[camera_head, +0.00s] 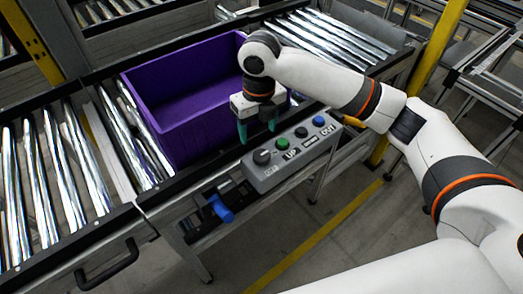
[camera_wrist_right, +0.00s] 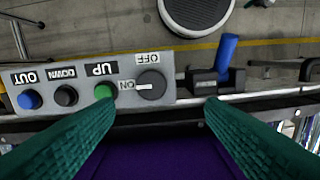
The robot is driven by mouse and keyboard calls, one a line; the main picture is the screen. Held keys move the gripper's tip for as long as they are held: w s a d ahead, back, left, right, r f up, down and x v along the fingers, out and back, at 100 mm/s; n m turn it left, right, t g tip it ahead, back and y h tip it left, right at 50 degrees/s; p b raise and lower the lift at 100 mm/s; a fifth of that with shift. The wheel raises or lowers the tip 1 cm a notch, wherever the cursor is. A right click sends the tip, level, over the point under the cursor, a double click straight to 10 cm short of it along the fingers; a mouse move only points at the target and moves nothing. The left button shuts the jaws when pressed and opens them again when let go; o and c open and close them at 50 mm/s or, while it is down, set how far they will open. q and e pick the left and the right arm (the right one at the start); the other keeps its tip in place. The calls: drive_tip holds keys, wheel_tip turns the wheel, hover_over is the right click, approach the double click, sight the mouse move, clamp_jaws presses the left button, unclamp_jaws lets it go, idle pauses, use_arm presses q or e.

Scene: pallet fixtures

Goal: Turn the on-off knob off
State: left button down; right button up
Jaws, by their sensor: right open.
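The on-off knob (camera_head: 262,156) is a dark round dial on the left end of a grey control box (camera_head: 292,155). In the right wrist view the knob (camera_wrist_right: 152,90) has a white mark pointing left at the ON label (camera_wrist_right: 127,85); the OFF label (camera_wrist_right: 154,58) is above it. My right gripper (camera_head: 257,132) has teal fingers and hangs above the box, near the knob. In the right wrist view its fingers (camera_wrist_right: 158,107) are spread apart with nothing between them, the knob lying just beyond their tips. My left gripper is in neither view.
Green (camera_head: 282,143), black (camera_head: 301,132) and blue (camera_head: 319,121) buttons sit beside the knob. A purple crate (camera_head: 190,143) stands on the roller conveyor right behind the box. A blue handle (camera_head: 221,208) sticks out left of the box. A yellow post (camera_head: 440,45) stands at right.

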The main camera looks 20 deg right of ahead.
sight(262, 155)
drive_tip(key=shift+n, duration=0.5)
drive_tip(key=f, duration=0.3)
drive_tip(key=f+p, duration=0.1)
drive_tip(key=f, duration=0.3)
drive_tip(key=d+f+p, duration=0.1)
drive_tip(key=f, duration=0.2)
drive_tip(key=shift+w+f, duration=0.2)
